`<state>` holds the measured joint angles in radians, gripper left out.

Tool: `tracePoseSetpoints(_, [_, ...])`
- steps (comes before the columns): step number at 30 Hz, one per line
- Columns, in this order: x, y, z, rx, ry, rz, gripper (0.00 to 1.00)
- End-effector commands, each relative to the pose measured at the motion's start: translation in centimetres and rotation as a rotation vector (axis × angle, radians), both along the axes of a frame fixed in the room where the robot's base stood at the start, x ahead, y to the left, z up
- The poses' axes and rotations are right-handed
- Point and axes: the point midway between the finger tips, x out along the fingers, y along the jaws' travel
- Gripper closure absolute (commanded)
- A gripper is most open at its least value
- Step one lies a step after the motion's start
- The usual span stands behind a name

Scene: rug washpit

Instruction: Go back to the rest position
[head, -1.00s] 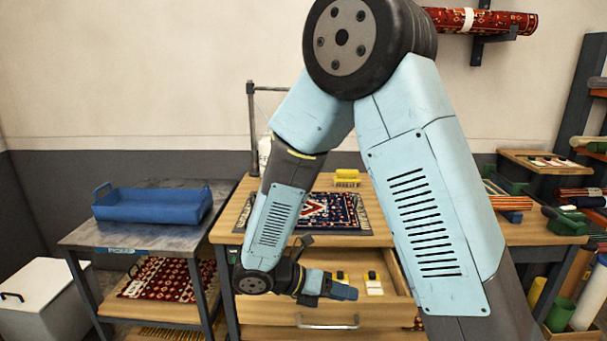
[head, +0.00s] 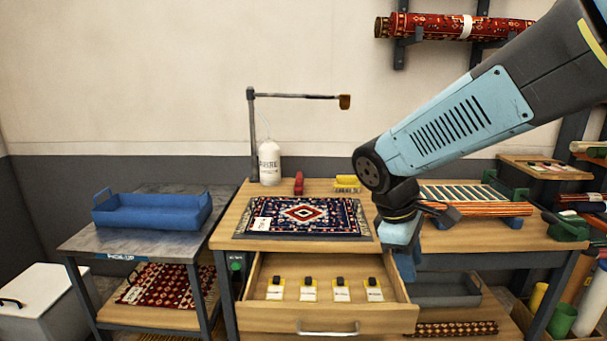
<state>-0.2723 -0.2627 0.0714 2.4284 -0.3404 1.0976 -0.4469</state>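My gripper (head: 406,255) hangs fingers-down in the head view, just right of the open drawer and in front of the bench edge. Its fingers are small and partly merged with the blue gripper body, so I cannot tell whether they are open or shut. I see no object hanging from it. My arm reaches in from the upper right and bends down at the wrist.
The drawer (head: 328,318) stands open with several tagged items inside. A small rug (head: 345,222) lies on the workbench (head: 232,228). A blue tray (head: 152,211) sits on the left metal table (head: 85,240). A white bottle (head: 269,163) stands behind the rug.

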Motion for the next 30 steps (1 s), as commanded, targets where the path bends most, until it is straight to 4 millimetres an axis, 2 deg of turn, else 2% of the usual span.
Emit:
tracePoseSetpoints(9, [-2.5, -2.2, 4.3, 0.239, -0.286, -0.413, 0.64])
tracePoseSetpoints(18, [-4.7, -3.6, 7.9, 0.462, -0.517, -0.746, 0.64])
tracePoseSetpoints(24, [-5.5, -3.9, 8.9, 0.538, -0.587, -0.849, 0.64])
tracePoseSetpoints(30, [-5.6, -3.9, 9.1, 0.549, -0.594, -0.864, 0.64])
